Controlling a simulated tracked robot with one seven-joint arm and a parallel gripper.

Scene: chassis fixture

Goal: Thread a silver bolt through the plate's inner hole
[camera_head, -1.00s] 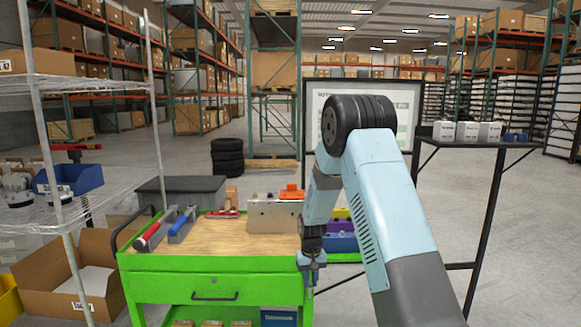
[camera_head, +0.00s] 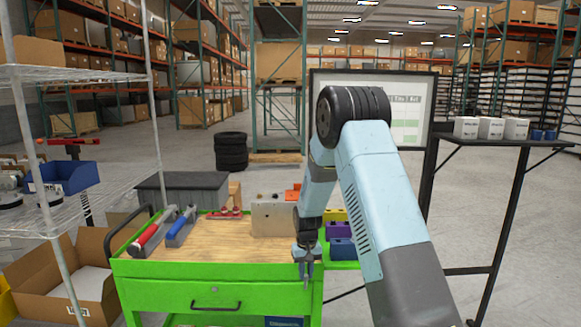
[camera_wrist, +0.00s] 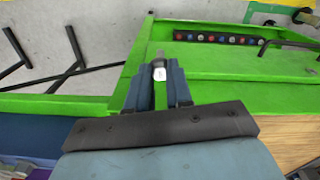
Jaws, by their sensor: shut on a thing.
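My gripper (camera_head: 307,272) hangs at the front right corner of the green cart (camera_head: 160,295), pointing down. In the wrist view, my gripper (camera_wrist: 159,88) is shut on a small silver bolt (camera_wrist: 159,73), whose bright end shows between the fingertips. The bolt is too small to make out in the head view. The grey metal plate (camera_head: 272,218) stands upright at the back right of the cart's wooden top, behind and left of my gripper and apart from it. Its inner hole cannot be made out.
A red-handled tool (camera_head: 147,238) and a blue-handled tool (camera_head: 181,227) lie at the cart's left. Coloured bins (camera_head: 341,247) stand right of the cart. A dark strip with several coloured round ends (camera_wrist: 218,38) shows in the wrist view. The middle of the wooden top is clear.

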